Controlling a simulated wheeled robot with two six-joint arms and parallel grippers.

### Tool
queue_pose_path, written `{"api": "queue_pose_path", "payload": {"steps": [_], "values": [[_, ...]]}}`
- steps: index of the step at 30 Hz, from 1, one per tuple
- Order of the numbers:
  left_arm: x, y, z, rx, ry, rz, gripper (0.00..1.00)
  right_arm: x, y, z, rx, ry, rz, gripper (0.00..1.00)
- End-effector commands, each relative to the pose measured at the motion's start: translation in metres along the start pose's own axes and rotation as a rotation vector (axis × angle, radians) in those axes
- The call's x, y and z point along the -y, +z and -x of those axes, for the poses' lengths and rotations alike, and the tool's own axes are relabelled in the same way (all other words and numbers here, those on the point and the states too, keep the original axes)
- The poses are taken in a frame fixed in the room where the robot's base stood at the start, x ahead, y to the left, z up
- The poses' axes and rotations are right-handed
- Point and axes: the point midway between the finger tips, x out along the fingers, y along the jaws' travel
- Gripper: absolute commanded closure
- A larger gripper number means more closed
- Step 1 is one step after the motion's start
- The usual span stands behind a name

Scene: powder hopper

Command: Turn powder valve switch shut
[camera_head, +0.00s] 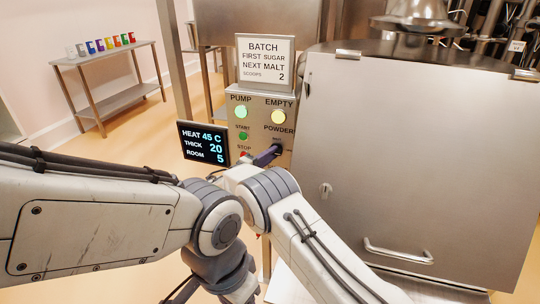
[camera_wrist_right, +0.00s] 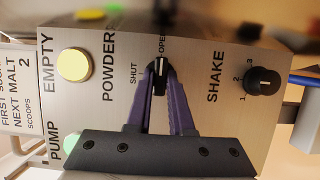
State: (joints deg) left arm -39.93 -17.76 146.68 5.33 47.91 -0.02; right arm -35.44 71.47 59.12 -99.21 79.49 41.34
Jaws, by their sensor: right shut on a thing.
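The powder valve switch (camera_wrist_right: 160,66) is a small dark knob with a pale mark, on the grey control panel (camera_wrist_right: 200,60) between the words SHUT and OPEN. In the right wrist view its mark points about toward OPEN. My right gripper (camera_wrist_right: 160,78) has its purple fingers closed on the knob from both sides. In the head view this gripper (camera_head: 274,150) reaches the panel's lower right, under the word POWDER, and its fingers hide the knob. My left arm comes in from the left and bends down at the bottom; its fingers are not visible.
A SHAKE knob (camera_wrist_right: 263,81) sits beside the powder switch. The EMPTY lamp (camera_head: 278,117) glows yellow and the PUMP lamp (camera_head: 241,111) green. A dark display (camera_head: 204,145) stands left of the panel, a large steel cabinet (camera_head: 420,150) right. Colored cups (camera_head: 110,42) stand on a far rack.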

Motion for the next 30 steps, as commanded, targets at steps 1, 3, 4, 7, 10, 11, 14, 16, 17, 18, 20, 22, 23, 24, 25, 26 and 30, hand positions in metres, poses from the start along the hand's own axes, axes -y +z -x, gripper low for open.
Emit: {"api": "queue_pose_path", "payload": {"steps": [1, 3, 4, 7, 10, 11, 14, 16, 17, 18, 20, 22, 23, 24, 25, 26, 30], "values": [[0.0, 0.0, -0.001, 0.0, 0.0, 0.0, 0.5, 0.001, 0.0, 0.001, -0.001, 0.001, 0.004, 1.0], [0.0, 0.0, -0.003, 0.0, 0.0, 0.0, 0.5, 0.002, -0.001, 0.002, -0.001, 0.006, 0.014, 1.0], [0.0, 0.0, -0.005, 0.0, 0.0, 0.0, 0.5, 0.002, -0.002, 0.002, -0.002, 0.008, 0.02, 1.0], [0.001, 0.001, -0.011, 0.0, 0.0, 0.0, 0.5, 0.004, -0.002, 0.003, -0.003, 0.021, 0.052, 1.0], [0.001, 0.001, -0.019, 0.0, 0.0, 0.0, 0.5, 0.006, -0.002, 0.003, -0.004, 0.043, 0.102, 1.0], [0.002, 0.001, -0.022, 0.0, 0.0, 0.0, 0.5, 0.006, -0.002, 0.003, -0.004, 0.05, 0.12, 1.0], [0.002, 0.002, -0.032, 0.0, 0.0, 0.0, 0.5, 0.008, -0.002, 0.003, -0.004, 0.08, 0.192, 1.0], [0.003, 0.002, -0.039, 0.0, 0.0, 0.0, 0.5, 0.009, -0.002, 0.003, -0.005, 0.103, 0.249, 1.0], [0.003, 0.002, -0.042, 0.0, 0.0, 0.0, 0.5, 0.009, -0.002, 0.003, -0.005, 0.114, 0.275, 1.0], [0.003, 0.002, -0.046, 0.0, 0.0, 0.0, 0.5, 0.009, -0.002, 0.003, -0.005, 0.128, 0.31, 1.0], [0.004, 0.003, -0.051, 0.0, 0.0, 0.0, 0.5, 0.009, -0.002, 0.003, -0.005, 0.151, 0.363, 1.0], [0.004, 0.003, -0.056, 0.0, 0.0, 0.0, 0.5, 0.01, -0.002, 0.004, -0.007, 0.176, 0.426, 1.0], [0.004, 0.003, -0.058, 0.0, 0.0, 0.0, 0.5, 0.01, -0.002, 0.003, -0.006, 0.187, 0.453, 1.0], [0.004, 0.003, -0.06, 0.0, 0.0, 0.0, 0.5, 0.01, -0.002, 0.004, -0.006, 0.202, 0.489, 1.0], [0.004, 0.003, -0.062, 0.0, 0.0, 0.0, 0.5, 0.011, -0.001, 0.004, -0.006, 0.213, 0.515, 1.0], [0.005, 0.003, -0.064, 0.0, 0.0, 0.0, 0.5, 0.011, -0.001, 0.003, -0.006, 0.223, 0.542, 1.0], [0.005, 0.004, -0.07, 0.0, 0.0, 0.0, 0.5, 0.011, -0.001, 0.003, -0.007, 0.274, 0.665, 1.0]]}}
